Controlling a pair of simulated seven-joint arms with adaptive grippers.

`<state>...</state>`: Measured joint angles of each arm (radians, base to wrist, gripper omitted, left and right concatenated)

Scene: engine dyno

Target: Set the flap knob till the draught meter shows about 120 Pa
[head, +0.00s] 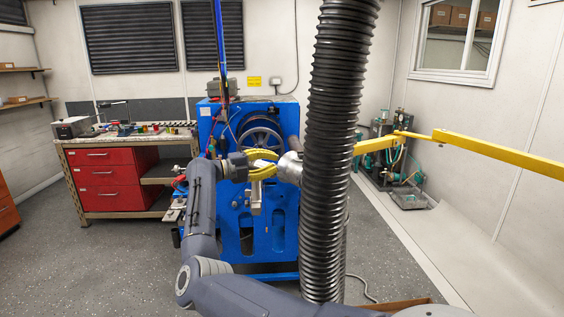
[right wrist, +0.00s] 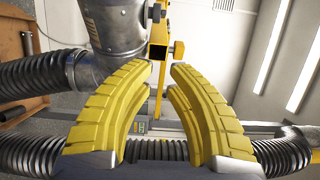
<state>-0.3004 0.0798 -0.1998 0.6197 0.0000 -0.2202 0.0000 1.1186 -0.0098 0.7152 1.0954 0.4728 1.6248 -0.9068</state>
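My right gripper (head: 276,164) has yellow ribbed fingers and is in front of the blue engine stand, close to a grey metal duct end (head: 289,168). In the right wrist view the gripper (right wrist: 167,66) is partly open, with a gap between its tips and nothing held. Beyond the tips is a yellow upright bar (right wrist: 159,50) with a small dark knob-like part (right wrist: 178,49), beside a metal duct (right wrist: 113,30). I cannot tell if this part is the flap knob. I cannot make out the draught meter or any reading. My left gripper is not in view.
A thick black hose (head: 335,140) hangs in front of the blue stand (head: 280,215), just right of the gripper. A yellow boom (head: 500,152) reaches in from the right. A red drawer bench (head: 108,180) stands at left. The floor at left is clear.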

